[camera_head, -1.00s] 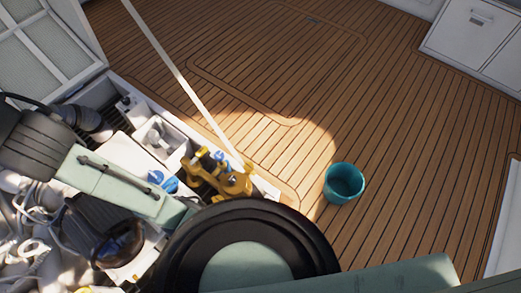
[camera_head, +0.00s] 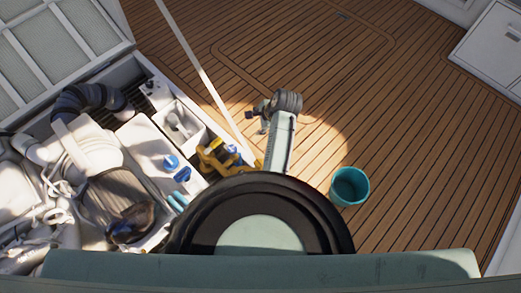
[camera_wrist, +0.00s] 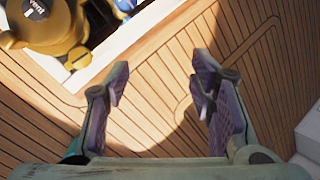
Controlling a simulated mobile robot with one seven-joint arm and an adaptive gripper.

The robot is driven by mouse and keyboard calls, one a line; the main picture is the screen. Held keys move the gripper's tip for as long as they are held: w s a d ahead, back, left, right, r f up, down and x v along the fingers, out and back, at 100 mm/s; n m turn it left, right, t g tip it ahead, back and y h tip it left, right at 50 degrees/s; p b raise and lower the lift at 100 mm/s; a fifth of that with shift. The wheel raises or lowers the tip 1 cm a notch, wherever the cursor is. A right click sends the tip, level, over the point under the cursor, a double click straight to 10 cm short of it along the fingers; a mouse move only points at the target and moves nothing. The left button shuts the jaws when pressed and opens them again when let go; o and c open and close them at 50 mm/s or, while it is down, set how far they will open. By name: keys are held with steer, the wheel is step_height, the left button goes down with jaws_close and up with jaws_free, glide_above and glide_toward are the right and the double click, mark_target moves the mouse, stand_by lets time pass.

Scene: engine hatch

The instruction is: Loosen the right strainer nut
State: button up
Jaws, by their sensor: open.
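The bronze-yellow strainer assembly (camera_head: 215,157) sits at the right edge of the open hatch, partly hidden behind my arm in the head view. In the wrist view a bronze strainer body (camera_wrist: 45,28) with a dark label shows at the upper left, cut off by the frame. A small round bronze knob (camera_wrist: 78,57) stands out from its lower right side. I cannot tell which part is the right strainer nut. My gripper (camera_wrist: 158,88) is open and empty over the deck, right of and apart from the bronze parts. Its fingers have purple pads.
A teal bucket (camera_head: 348,187) stands on the wooden deck (camera_head: 400,110), which is otherwise mostly clear. The hatch holds hoses (camera_head: 85,98), white tanks and blue caps (camera_head: 171,162). A pale bar (camera_head: 198,70) runs diagonally down to the hatch edge.

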mark_target(259, 163)
steer(key=s+d+f+m+g, duration=0.3)
steer(key=s+d+f, duration=0.25)
steer(key=s, duration=0.35)
steer(key=shift+y, duration=0.3)
steer(key=x, duration=0.7)
steer(key=a+p+x, duration=0.1)
steer(key=x, duration=0.3)
steer(key=shift+r, duration=0.2)
steer(key=shift+d, duration=0.1)
steer(key=shift+c, duration=0.6)
steer(key=c, duration=1)
steer(key=shift+n+g+p, duration=0.3)
steer(key=shift+n, duration=0.3)
